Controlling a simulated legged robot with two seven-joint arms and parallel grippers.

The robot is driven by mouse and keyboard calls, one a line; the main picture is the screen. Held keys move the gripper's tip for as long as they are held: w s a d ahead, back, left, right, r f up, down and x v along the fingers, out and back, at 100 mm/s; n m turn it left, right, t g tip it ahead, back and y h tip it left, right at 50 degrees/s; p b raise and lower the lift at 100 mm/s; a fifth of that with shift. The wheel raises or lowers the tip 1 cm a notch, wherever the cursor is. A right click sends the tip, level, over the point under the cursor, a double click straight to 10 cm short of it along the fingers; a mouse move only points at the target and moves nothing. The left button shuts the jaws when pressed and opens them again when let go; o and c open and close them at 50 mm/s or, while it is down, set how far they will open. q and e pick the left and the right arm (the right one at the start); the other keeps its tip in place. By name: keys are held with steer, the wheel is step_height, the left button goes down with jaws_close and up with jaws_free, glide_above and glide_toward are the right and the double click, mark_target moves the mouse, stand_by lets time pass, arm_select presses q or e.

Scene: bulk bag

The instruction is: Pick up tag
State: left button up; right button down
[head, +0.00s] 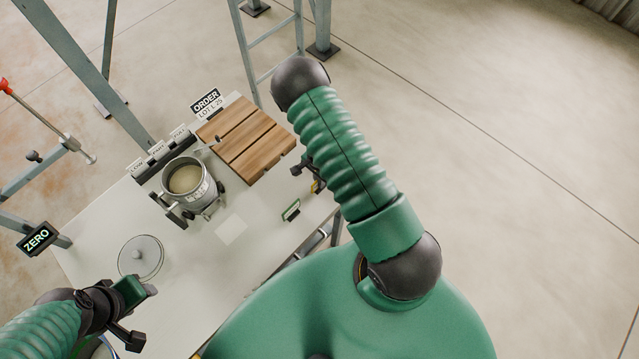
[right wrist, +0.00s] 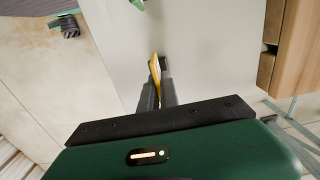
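A thin yellow tag (right wrist: 154,68) stands between the fingers of my right gripper (right wrist: 160,88) in the right wrist view, and the fingers look closed on it. In the head view the right gripper (head: 308,177) is at the table's right edge, partly hidden by my arm, with a bit of yellow showing beside it. Several white tags (head: 158,149) stand in a dark rack at the table's back left. My left gripper (head: 145,313) is open and empty at the lower left, near a round lid.
The pale table (head: 205,262) holds a metal pot (head: 206,193) of pale contents, a slatted wooden board (head: 246,140), the lid (head: 141,257) and a small green-framed sign (head: 291,210). An ORDER sign (head: 206,102) stands behind the board. The table's front middle is clear.

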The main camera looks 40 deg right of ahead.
step_height(320, 180, up, 4)
steer(key=p, duration=0.3)
steer(key=s+b, duration=0.1)
steer(key=s+a+b, duration=0.1)
steer(key=b, duration=0.1)
steer(key=s+a+f+b, duration=0.1)
steer(key=s, duration=0.1)
steer(key=shift+s, duration=0.1)
steer(key=s+a+r+b, duration=0.2)
steer(key=s+a, duration=0.2)
steer(key=s, duration=0.6)
steer(key=shift+s+a, duration=0.15)
steer(key=shift+a, duration=0.2)
